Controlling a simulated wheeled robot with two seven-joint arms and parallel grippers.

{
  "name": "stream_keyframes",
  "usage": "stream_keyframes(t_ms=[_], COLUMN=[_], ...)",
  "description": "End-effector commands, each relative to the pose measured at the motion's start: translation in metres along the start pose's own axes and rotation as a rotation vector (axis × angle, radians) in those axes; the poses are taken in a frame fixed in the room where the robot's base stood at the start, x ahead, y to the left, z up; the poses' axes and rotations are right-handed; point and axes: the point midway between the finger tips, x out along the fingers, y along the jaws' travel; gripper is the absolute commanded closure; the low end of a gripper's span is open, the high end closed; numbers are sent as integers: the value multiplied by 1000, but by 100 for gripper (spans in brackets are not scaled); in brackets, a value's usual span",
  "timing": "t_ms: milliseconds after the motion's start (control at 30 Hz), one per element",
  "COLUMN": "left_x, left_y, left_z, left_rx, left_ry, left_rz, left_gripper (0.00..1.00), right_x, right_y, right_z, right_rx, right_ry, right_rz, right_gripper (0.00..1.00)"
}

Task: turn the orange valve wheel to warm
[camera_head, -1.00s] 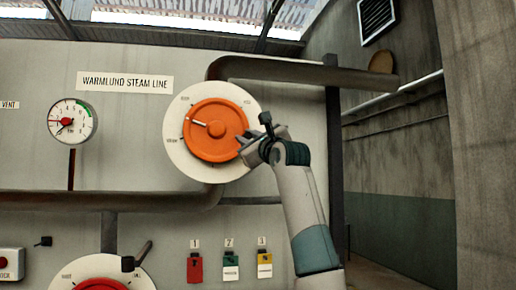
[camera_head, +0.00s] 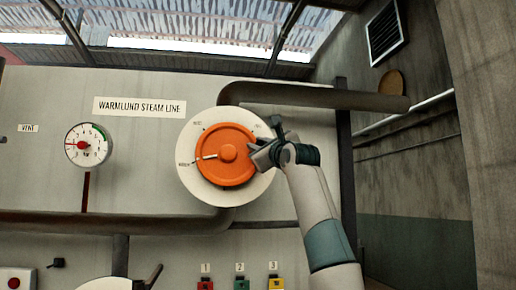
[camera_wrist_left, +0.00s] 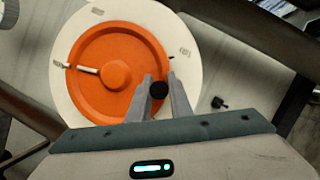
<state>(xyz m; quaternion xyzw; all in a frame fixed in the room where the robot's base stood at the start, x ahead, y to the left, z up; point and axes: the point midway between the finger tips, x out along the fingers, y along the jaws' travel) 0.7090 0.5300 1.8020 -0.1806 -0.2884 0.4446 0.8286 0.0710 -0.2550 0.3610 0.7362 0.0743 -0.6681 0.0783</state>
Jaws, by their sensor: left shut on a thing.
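The orange valve wheel (camera_head: 222,139) sits on a round white dial plate (camera_head: 262,183) on the wall panel, in the middle of the head view. Its white pointer mark aims left and slightly down, in line with the label at the plate's left edge. My left gripper (camera_head: 256,150) is at the wheel's right edge. In the left wrist view its fingers (camera_wrist_left: 159,98) are closed around a black round knob (camera_wrist_left: 159,90) at the edge of the wheel (camera_wrist_left: 110,45). How the knob joins the wheel is hidden. My right gripper is not in view.
A pressure gauge (camera_head: 88,145) is on the panel at left, under a steam line sign (camera_head: 140,106). Pipes run above (camera_head: 310,97) and below the dial. A lower dial (camera_head: 110,284) with a black lever is partly cut off.

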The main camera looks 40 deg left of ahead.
Motion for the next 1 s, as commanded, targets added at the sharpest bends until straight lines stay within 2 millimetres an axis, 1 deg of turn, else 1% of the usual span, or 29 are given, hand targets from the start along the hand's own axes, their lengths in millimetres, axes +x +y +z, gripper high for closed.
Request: stream_keyframes(t_ms=[33,300,333,367,400,767,867,1000], left_x=[0,0,0,0,0,-2,-7,-20], left_y=[-2,-2,-2,-2,-1,0,0,1], left_z=[2,3,3,2,2,0,0,-2], left_rx=[1,1,1,0,0,0,-1,-2], left_ry=[-4,-4,-4,-4,-3,-1,-1,-2], left_rz=[-3,-3,-3,-3,-3,-1,-2,-2], left_gripper=[100,100,74,67,63,63,63,63], right_x=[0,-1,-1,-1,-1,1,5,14], right_y=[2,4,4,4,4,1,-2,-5], right_z=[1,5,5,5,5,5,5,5], right_rx=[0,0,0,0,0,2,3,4], right_ry=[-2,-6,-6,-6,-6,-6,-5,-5], right_rz=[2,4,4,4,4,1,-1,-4], right_gripper=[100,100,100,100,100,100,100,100])
